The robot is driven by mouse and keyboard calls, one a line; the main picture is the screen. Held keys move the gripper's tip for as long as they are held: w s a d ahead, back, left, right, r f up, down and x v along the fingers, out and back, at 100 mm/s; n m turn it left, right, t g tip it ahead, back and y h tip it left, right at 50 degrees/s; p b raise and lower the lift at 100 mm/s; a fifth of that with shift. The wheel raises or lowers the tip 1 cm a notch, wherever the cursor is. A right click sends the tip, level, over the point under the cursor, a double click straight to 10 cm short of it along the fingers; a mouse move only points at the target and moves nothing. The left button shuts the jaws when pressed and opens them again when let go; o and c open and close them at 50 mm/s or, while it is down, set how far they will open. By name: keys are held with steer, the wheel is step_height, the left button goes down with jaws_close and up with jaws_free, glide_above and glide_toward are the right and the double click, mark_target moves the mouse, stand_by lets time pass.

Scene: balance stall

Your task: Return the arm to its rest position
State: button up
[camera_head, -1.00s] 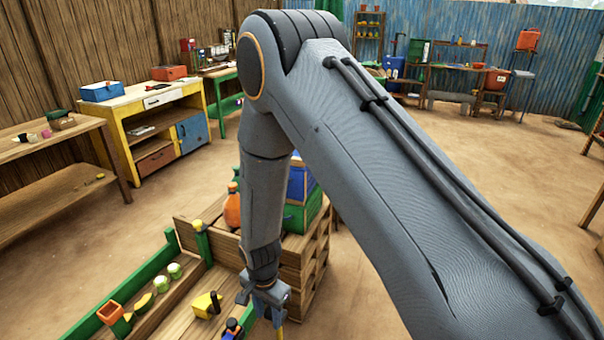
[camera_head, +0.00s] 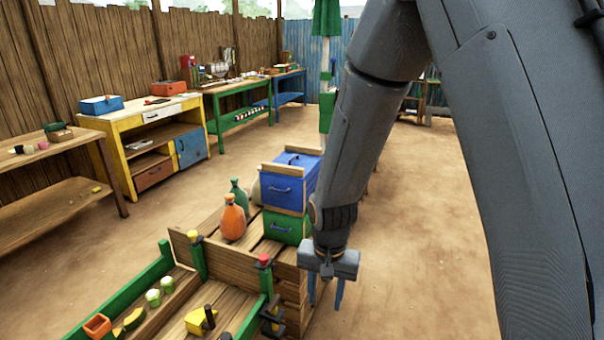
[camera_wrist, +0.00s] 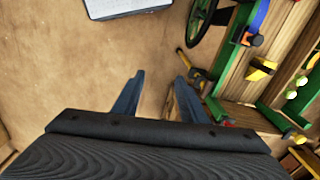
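My arm (camera_head: 375,120) reaches down from the upper right in the head view. My gripper (camera_head: 325,292) hangs fingers-down just right of the wooden stall's corner, over bare floor. Its two blue fingers are apart with nothing between them. In the wrist view the gripper (camera_wrist: 155,95) also shows spread fingers with only brown floor between them. The right finger looks close to a wooden edge there; I cannot tell whether it touches.
The stall (camera_head: 215,315) with green rails holds a yellow block (camera_head: 197,320). An orange bottle (camera_head: 233,218) and a blue box (camera_head: 291,180) over a green box (camera_head: 287,227) stand behind. A yellow workbench (camera_head: 150,140) is at the left. The floor (camera_head: 430,230) at right is clear.

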steer(key=s+d+r+n+b, duration=0.1)
steer(key=s+d+r+b, duration=0.1)
steer(key=s+d, duration=0.2)
steer(key=s+d+r+n+b, duration=0.2)
steer(key=s+d+r, duration=0.1)
steer(key=d, duration=0.7)
steer(key=shift+s+r, duration=0.25)
steer(key=shift+s, duration=0.4)
